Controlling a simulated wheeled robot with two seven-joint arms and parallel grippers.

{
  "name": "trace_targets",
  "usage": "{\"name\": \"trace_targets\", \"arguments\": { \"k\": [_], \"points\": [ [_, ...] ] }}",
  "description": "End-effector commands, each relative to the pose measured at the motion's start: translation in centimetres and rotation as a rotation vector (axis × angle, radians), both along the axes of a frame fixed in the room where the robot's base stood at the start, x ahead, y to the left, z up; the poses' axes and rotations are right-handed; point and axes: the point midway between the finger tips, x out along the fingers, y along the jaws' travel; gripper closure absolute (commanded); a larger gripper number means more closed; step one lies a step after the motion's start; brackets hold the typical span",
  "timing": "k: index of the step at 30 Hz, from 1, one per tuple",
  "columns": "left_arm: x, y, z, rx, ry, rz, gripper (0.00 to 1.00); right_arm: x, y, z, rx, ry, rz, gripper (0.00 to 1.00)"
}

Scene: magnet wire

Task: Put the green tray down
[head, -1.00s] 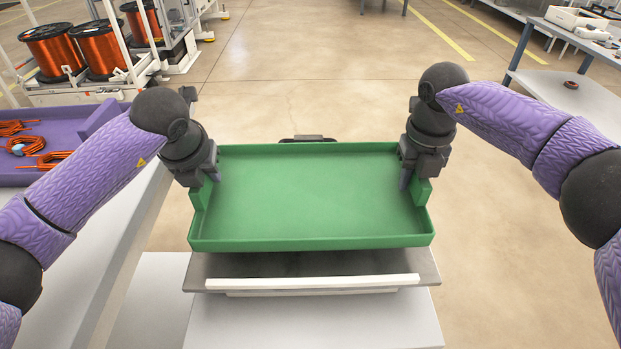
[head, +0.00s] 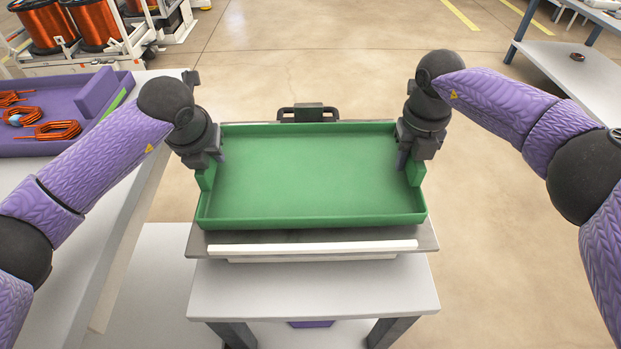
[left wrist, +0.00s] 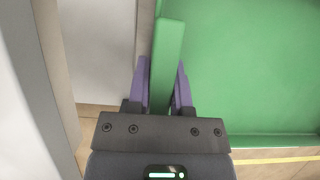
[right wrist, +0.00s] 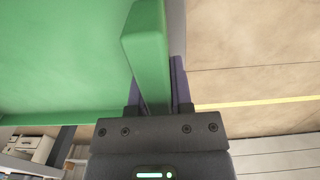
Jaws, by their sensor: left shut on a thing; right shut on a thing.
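The empty green tray (head: 310,180) is level between my two grippers, over the grey top of a small stand (head: 215,243). In the head view it looks close to or on that top; I cannot tell whether it touches. My left gripper (head: 207,165) is shut on the tray's left wall, and the left wrist view shows its purple fingers (left wrist: 163,85) on both sides of the green wall. My right gripper (head: 409,160) is shut on the right wall, also seen between the fingers in the right wrist view (right wrist: 155,85). The tray's underside is hidden.
A white bench on the left holds a purple tray (head: 60,140) with orange wire coils (head: 52,130). The stand has a white front strip (head: 315,247) and a dark handle (head: 307,113) behind. A grey table (head: 580,80) stands at the far right. Floor lies open beyond the stand.

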Motion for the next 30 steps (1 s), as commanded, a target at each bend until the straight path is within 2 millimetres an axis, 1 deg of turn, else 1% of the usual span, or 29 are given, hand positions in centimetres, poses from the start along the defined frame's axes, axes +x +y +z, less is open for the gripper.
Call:
{"name": "trace_targets", "arguments": {
  "k": [5, 6, 8, 9, 10, 23, 25, 26, 28, 30],
  "points": [
    [0.0, 0.0, -1.0, 0.000, 0.000, 0.001, 1.00, 0.0, 0.0, -1.0, -0.001, 0.001, 0.001, 1.00],
    [0.0, 0.0, -1.0, 0.001, 0.000, 0.000, 0.65, 0.0, 0.0, -1.0, -0.001, 0.001, 0.001, 0.65],
    [0.0, 0.0, -0.9, 0.001, 0.000, 0.000, 0.52, 0.0, 0.0, -1.0, -0.001, 0.000, 0.001, 0.53],
    [0.0, 0.0, -0.9, 0.001, 0.000, 0.000, 0.44, 0.0, 0.0, -1.0, -0.001, 0.000, 0.001, 0.44],
    [0.0, 0.0, -0.9, 0.001, 0.000, 0.000, 0.38, 0.0, 0.0, -1.0, -0.001, 0.000, 0.001, 0.38],
    [0.0, 0.0, -0.9, 0.001, 0.000, 0.000, 0.38, 0.0, 0.0, -0.9, 0.000, 0.000, 0.000, 0.38],
    [-0.1, 0.0, -0.7, 0.000, 0.000, 0.000, 0.38, 0.0, 0.0, -0.9, 0.000, 0.000, 0.000, 0.38],
    [-0.2, 0.0, -0.4, 0.000, -0.001, 0.000, 0.38, 0.0, 0.0, -0.9, 0.000, 0.000, 0.000, 0.38],
    [-0.7, 0.0, 0.9, -0.002, -0.003, -0.001, 0.38, 0.0, 0.0, -0.9, 0.000, 0.000, 0.000, 0.38],
    [-1.5, 0.0, 2.7, 0.000, -0.005, -0.001, 0.38, 0.0, 0.0, -0.9, 0.000, 0.000, 0.000, 0.38]
  ]
}}
